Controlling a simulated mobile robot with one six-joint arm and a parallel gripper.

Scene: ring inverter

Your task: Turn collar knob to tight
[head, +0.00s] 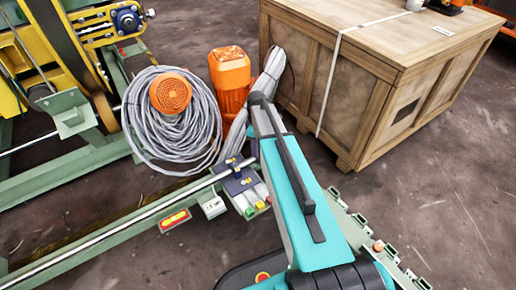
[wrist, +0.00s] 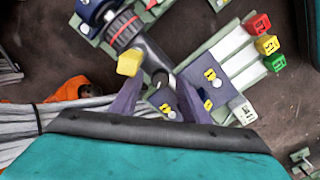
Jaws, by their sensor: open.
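A dark collar (wrist: 122,30) with a red ring sits on a shaft at the upper left of the wrist view. A yellow knob (wrist: 130,62) sticks out from its lower side; I take this to be the collar knob. My gripper (wrist: 158,82) shows two purple fingers, spread apart, with the dark end of the collar's arm showing between their tips. The yellow knob is just beyond the left fingertip; I cannot tell if they touch. In the head view my teal arm hides much of this area, and the knob cannot be made out.
Red, yellow and green blocks (wrist: 265,45) stand on a pale green bracket to the right. Grey cable (head: 150,130) is coiled around an orange motor (head: 170,93) at the left. A large wooden crate (head: 345,90) stands at the back right. Open floor lies at the right.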

